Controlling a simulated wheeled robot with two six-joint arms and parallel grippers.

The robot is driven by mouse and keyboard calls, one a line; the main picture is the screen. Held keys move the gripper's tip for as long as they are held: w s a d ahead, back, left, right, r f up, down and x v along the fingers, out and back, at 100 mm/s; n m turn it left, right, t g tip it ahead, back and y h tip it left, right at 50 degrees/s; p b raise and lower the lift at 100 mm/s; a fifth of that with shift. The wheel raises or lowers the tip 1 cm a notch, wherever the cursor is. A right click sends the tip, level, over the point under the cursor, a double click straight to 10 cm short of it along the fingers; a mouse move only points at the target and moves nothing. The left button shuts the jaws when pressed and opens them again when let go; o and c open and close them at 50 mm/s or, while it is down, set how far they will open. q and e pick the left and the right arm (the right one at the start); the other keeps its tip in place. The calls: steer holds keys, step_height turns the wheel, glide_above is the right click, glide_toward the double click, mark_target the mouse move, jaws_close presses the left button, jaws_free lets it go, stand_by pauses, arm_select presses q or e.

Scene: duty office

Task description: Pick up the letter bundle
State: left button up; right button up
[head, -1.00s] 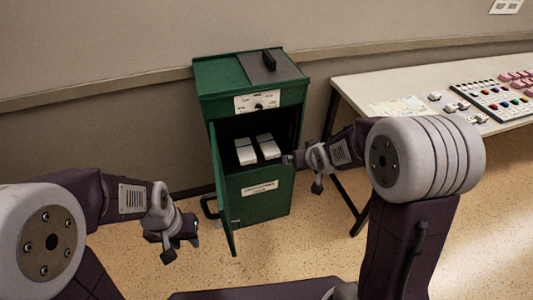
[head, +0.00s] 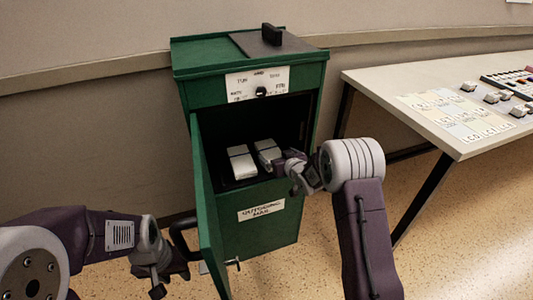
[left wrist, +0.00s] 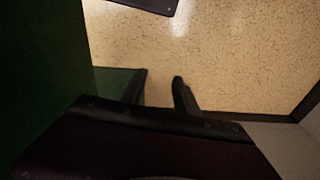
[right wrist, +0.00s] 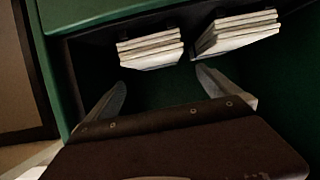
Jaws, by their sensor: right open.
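Two pale letter bundles lie side by side inside the open green cabinet in the head view, a left bundle (head: 241,163) and a right bundle (head: 267,153). Both show as banded stacks in the right wrist view, one at left (right wrist: 150,46) and one at right (right wrist: 236,34). My right gripper (head: 283,160) is at the cabinet opening, close to the right bundle in the head view. Its fingers (right wrist: 160,80) are spread and empty, short of the stacks. My left gripper (head: 165,280) hangs outside, left of the cabinet door; its fingers (left wrist: 160,85) are apart with floor between them.
The cabinet door (head: 207,215) stands open on the left side, between my left gripper and the opening. The cabinet (head: 270,235) has a dial on top front and a label below. A table (head: 420,85) with cards and buttons stands at right. Speckled floor is clear in front.

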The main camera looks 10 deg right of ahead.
mark_target(270, 151)
steer(key=shift+w+a+f+b, duration=0.15)
steer(key=shift+w+f+b, duration=0.15)
steer(key=shift+b, duration=0.1)
steer(key=x, duration=0.3)
steer(key=shift+b, duration=0.35)
steer(key=b+x, duration=0.1)
steer(key=x, duration=0.1)
steer(key=b+x, duration=0.1)
steer(key=x, duration=0.1)
steer(key=shift+d+f, duration=0.2)
steer(key=shift+f, duration=0.2)
steer(key=shift+w+a+b, duration=0.1)
steer(key=shift+w+b, duration=0.2)
steer(key=shift+w, duration=0.05)
steer(key=shift+r, duration=0.1)
steer(key=c, duration=1.5)
